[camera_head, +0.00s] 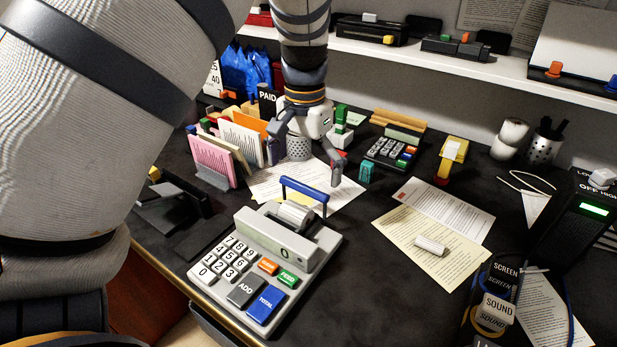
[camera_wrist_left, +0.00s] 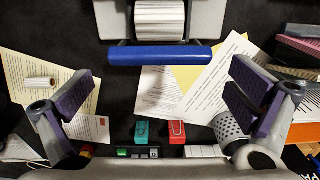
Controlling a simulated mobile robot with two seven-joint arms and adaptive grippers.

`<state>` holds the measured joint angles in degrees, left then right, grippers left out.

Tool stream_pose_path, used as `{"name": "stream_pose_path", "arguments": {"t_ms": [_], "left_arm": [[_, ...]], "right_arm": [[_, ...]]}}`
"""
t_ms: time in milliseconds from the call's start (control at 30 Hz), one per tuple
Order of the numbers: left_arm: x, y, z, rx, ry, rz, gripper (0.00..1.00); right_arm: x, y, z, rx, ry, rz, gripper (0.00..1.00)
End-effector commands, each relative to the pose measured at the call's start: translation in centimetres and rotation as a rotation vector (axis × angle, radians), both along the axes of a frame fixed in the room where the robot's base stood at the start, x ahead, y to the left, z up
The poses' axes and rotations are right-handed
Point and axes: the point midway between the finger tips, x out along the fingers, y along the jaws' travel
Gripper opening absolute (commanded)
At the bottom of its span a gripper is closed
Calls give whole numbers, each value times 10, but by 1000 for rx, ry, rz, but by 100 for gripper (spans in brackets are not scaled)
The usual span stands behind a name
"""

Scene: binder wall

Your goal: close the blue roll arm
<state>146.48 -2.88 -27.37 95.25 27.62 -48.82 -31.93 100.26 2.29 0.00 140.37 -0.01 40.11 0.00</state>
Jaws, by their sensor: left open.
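The blue roll arm (camera_head: 304,189) is a bar on thin side supports at the back of the grey adding machine (camera_head: 225,285). It stands raised above and behind the white paper roll (camera_head: 297,215). In the left wrist view the blue bar (camera_wrist_left: 165,56) lies across the upper middle, beside the paper roll (camera_wrist_left: 160,20). My left gripper (camera_head: 307,160) is open and empty, just behind the bar in the head view. Its two fingers (camera_wrist_left: 162,92) are spread wide in the wrist view, with the bar above and between them, apparently not touching. My right gripper is not in view.
Papers (camera_head: 262,188) lie behind the machine. A file rack with a pink card (camera_head: 211,160) is at left, a mesh cup (camera_head: 299,147) and a teal item (camera_head: 366,172) behind. A calculator (camera_head: 390,152) sits further back. The dark desk right of the machine is partly clear.

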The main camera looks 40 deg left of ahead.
Motion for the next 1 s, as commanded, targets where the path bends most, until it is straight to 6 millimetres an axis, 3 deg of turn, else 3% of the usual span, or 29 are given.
{"name": "stream_pose_path", "arguments": {"t_ms": [100, 200, 467, 633, 1000], "left_arm": [[0, 0, -20, 0, 3, 0, 100], [0, 0, -27, 0, 0, 0, 100], [0, 0, -28, 0, -2, 0, 100], [0, 0, -28, 0, -3, 0, 65], [-4, -1, -24, 2, -63, 3, 65]], "right_arm": [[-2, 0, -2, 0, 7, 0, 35], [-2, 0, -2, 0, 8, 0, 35], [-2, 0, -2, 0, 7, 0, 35], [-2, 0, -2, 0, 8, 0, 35], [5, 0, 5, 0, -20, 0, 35]]}}
